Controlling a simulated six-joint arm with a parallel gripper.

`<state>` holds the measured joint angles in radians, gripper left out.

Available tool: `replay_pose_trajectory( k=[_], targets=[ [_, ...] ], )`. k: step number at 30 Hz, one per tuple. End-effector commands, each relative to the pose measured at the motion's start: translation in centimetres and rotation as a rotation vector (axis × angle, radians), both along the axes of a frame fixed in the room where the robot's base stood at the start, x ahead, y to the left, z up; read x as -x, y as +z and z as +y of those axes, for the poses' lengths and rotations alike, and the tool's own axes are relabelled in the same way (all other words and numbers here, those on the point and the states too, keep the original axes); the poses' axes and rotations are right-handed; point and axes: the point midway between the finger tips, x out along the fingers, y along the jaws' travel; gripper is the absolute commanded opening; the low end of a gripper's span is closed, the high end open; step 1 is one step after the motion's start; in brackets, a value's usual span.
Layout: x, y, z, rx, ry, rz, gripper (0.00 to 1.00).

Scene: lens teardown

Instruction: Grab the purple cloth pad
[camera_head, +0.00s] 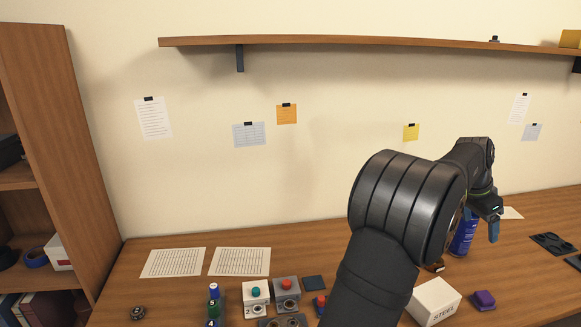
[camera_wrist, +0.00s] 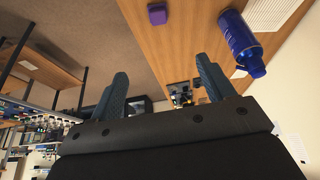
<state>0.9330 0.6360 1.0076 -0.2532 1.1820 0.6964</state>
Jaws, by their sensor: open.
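The purple cloth pad (camera_head: 483,299) lies on the wooden desk near the front edge, right of a white box marked STEEL. A purple block that looks like the same pad (camera_wrist: 157,14) shows at the top of the wrist view, beyond the fingertips. My gripper (camera_head: 484,226) is above the desk, behind the pad and apart from it. In the wrist view my gripper (camera_wrist: 161,84) has its two blue fingers spread wide, with nothing between them.
A blue bottle (camera_head: 463,237) stands close to my gripper; it also shows in the wrist view (camera_wrist: 238,38). The white STEEL box (camera_head: 434,300) is left of the pad. A dark flat tray (camera_head: 553,244) lies at right. Bare desk surrounds the pad's right side.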

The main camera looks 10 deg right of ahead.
Motion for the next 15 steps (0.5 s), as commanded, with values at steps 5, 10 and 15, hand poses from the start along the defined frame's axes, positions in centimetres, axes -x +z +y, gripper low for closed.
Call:
replay_pose_trajectory(
  k=[5, 10, 15],
  targets=[
    [0.0, 0.0, 0.0, 0.0, 0.0, 0.0, 0.69],
    [0.0, -1.0, -0.4, -0.003, -0.007, 0.002, 0.69],
    [-0.1, -6.8, -3.0, -0.01, -0.059, 0.006, 0.69]
  ],
)
